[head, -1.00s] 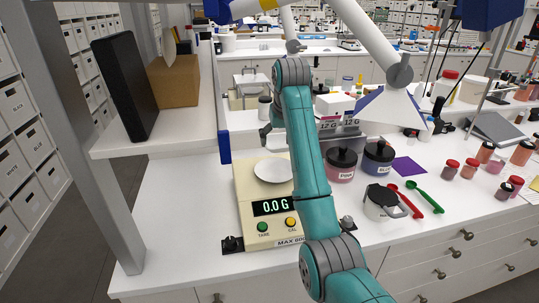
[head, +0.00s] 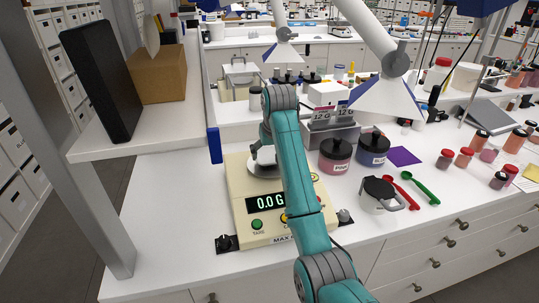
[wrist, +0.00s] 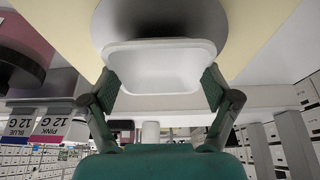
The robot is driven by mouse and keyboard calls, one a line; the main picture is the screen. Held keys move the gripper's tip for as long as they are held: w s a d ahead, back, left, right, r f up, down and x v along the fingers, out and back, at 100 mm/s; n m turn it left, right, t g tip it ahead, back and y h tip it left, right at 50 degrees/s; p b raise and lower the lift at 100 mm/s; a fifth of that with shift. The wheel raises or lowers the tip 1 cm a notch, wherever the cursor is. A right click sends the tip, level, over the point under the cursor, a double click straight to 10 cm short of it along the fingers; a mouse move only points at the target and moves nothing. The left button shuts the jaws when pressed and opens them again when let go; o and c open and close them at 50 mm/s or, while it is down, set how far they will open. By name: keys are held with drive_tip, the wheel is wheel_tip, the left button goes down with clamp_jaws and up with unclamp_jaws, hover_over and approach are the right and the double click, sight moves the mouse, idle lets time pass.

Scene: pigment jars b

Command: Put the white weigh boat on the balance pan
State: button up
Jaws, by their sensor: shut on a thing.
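My gripper (wrist: 161,88) is shut on the white weigh boat (wrist: 160,66), a shallow rounded tray with its sides between the two fingers. In the head view my gripper (head: 263,153) is low over the pale round balance pan (head: 262,172), and my arm hides part of both. I cannot make out the boat there. In the wrist view the pan (wrist: 160,18) is a grey disc behind the boat. Whether the boat touches the pan cannot be told. The cream balance (head: 238,190) shows 0.0 G on its display (head: 268,201).
Dark-lidded jars of pink pigment (head: 334,156) and blue pigment (head: 372,150) stand right of the balance. A shelf with a cardboard box (head: 160,78) is at the left.

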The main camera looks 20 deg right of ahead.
drive_tip(key=shift+f, duration=0.4)
drive_tip(key=shift+f, duration=0.15)
drive_tip(key=o, duration=0.5)
